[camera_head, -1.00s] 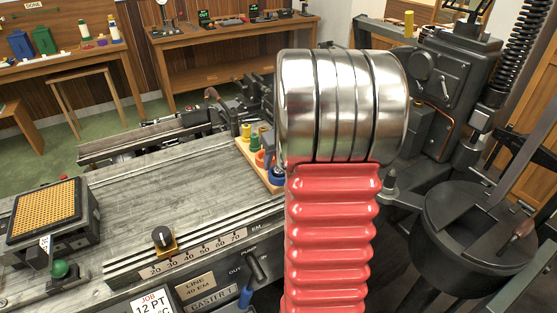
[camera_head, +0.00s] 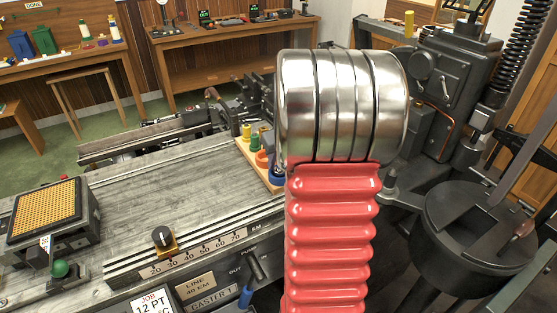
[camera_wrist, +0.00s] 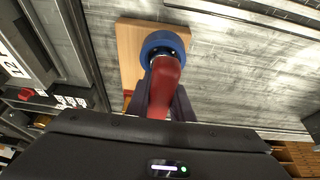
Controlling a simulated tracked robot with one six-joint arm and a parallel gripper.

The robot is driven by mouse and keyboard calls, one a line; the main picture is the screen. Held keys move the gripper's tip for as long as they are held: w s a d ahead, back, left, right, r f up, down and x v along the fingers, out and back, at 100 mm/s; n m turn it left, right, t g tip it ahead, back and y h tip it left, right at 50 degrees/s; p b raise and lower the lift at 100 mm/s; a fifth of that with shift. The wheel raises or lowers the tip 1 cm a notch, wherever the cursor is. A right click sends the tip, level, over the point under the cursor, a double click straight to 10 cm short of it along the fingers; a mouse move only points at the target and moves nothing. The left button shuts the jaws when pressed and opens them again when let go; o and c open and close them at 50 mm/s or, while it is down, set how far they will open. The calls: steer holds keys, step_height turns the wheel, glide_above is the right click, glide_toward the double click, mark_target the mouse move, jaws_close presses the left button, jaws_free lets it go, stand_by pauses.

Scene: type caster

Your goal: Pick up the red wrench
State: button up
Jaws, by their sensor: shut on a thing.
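The red wrench (camera_wrist: 166,74) shows in the wrist view as a glossy red shaft between the dark fingers of my gripper (camera_wrist: 163,98). My gripper is shut on it. Its far end meets a blue ring (camera_wrist: 153,41) over a wooden board (camera_wrist: 130,48); whether it sits inside the ring or just above it I cannot tell. In the head view my arm hides the gripper and the wrench.
In the head view the wooden board (camera_head: 244,153) holds yellow, green, orange and blue pieces on the grey bench (camera_head: 150,195). A yellow-topped box (camera_head: 45,210) stands at the left. A dark round pot (camera_head: 480,225) and machinery stand at the right. The bench middle is clear.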

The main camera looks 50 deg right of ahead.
jaws_close()
steer(key=shift+r, duration=0.1)
step_height(320, 180, up, 10)
steer(key=shift+f, duration=0.2)
steer(key=shift+r, duration=0.1)
steer(key=shift+s, duration=0.1)
stand_by(0.6)
